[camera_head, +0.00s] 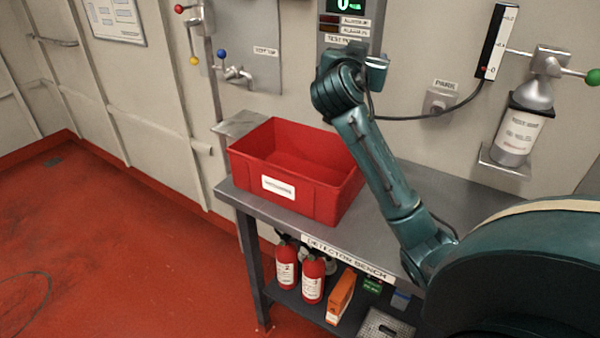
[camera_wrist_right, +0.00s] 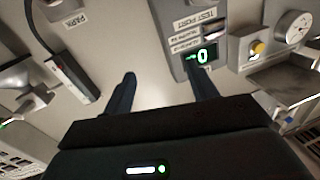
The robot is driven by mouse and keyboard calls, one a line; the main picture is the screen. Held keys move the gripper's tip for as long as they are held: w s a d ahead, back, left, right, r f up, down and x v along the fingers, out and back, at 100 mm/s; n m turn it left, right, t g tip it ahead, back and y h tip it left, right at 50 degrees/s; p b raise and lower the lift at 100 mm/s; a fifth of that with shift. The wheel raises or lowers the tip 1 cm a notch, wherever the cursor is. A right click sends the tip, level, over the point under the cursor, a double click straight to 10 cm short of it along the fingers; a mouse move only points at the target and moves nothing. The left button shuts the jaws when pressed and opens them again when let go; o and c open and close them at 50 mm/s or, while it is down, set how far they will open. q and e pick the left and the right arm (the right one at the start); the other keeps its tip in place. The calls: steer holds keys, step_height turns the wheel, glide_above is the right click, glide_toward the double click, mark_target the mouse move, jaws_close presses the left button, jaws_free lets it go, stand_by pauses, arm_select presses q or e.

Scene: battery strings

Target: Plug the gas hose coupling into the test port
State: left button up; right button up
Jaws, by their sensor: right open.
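The test port panel (camera_head: 345,20) is on the wall, with a green display and a "TEST PORT" label; it also shows in the wrist view (camera_wrist_right: 183,42). The port itself is hidden behind my right gripper (camera_head: 368,62) in the head view. The black gas hose (camera_head: 415,118) runs from the gauge on the wall, past the park holder (camera_head: 438,103), to behind my right wrist. Its coupling is not visible. My left gripper is not in view.
A red crate (camera_head: 325,198) stands on the detector bench (camera_head: 232,187), below and left of my arm. A gas bottle (camera_head: 520,130) with a green knob is on the wall at right. A tap (camera_head: 237,74) and valves are at left. Red extinguishers (camera_head: 312,278) stand under the bench.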

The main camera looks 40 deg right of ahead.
steer(key=shift+s+a+f+n+t+y, duration=0.7)
steer(key=shift+a+f+n+t+y, duration=0.9)
steer(key=shift+a+f+y, duration=1.15)
steer(key=shift+s+a+f+n+t+y, duration=0.9)
steer(key=shift+a+f+n+y, duration=1.2)
steer(key=shift+a+f, duration=1.3)
steer(key=shift+s+a+f+n+t+y, duration=0.55)
steer(key=shift+a+f+n+t+y, duration=1.15)
steer(key=shift+a+f+y, duration=1.3)
steer(key=shift+d+f+h, duration=0.2)
steer(key=shift+f+h, duration=0.15)
steer(key=shift+h, duration=0.3)
